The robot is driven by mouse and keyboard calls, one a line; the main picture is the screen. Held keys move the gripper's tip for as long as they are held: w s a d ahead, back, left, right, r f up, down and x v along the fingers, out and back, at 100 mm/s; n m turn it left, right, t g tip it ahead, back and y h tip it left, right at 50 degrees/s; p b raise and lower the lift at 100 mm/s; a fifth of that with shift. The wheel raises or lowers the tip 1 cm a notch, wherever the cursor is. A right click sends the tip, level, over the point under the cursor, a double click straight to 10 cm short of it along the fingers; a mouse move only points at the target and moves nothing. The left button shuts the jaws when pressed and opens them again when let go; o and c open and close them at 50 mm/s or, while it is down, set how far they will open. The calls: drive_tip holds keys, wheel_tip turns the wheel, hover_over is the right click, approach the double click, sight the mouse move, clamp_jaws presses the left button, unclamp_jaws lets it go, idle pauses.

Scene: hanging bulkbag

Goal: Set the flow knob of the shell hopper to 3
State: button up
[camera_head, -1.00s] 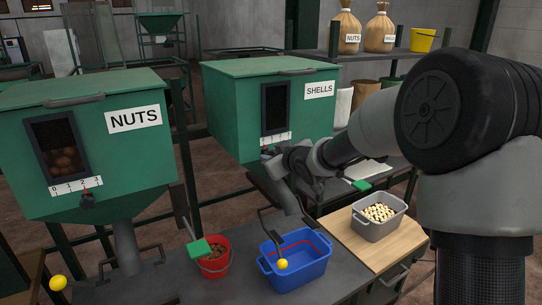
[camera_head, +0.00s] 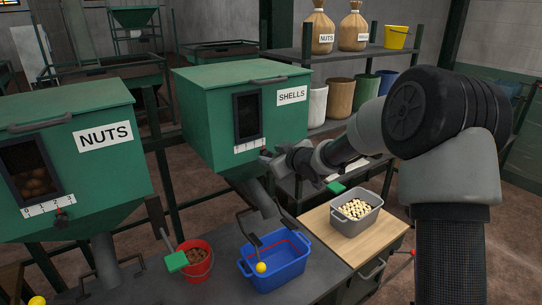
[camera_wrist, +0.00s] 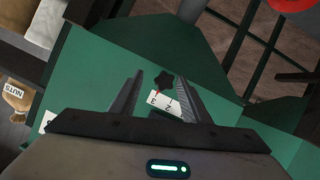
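The green shell hopper (camera_head: 212,120) carries a SHELLS label, a dark window and a white number scale (camera_head: 250,146) on its front. My gripper (camera_head: 264,160) is at the front of this hopper, just below the right end of the scale. In the wrist view, the black lobed flow knob (camera_wrist: 163,80) lies between the tips of my two spread fingers (camera_wrist: 156,84), with gaps visible beside it. The scale plate (camera_wrist: 164,101) shows 3 and 2, upside down. A small red mark shows near the 3; its exact setting is hard to tell. My gripper hides the knob in the head view.
The nuts hopper (camera_head: 85,180) stands at left with its own knob (camera_head: 62,220). A shelf with sacks stands behind.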

drive_tip(key=p+v, duration=0.1)
drive_tip(key=v, duration=1.6)
drive_tip(key=shift+s, duration=0.2)
drive_tip(key=shift+d+r, duration=0.1)
drive_tip(key=shift+d, duration=0.05)
drive_tip(key=s+d+r+m+g+h, duration=0.25)
drive_tip(key=s+d+m+h, duration=0.25)
drive_tip(key=s+d+h, duration=0.55)
drive_tip(key=s+a+m+g+y, duration=0.3)
drive_tip(key=s+m+g+y, duration=0.1)
drive_tip(key=s, duration=1.7)
drive_tip(key=shift+f+m, duration=0.3)
drive_tip(key=shift+f, duration=0.15)
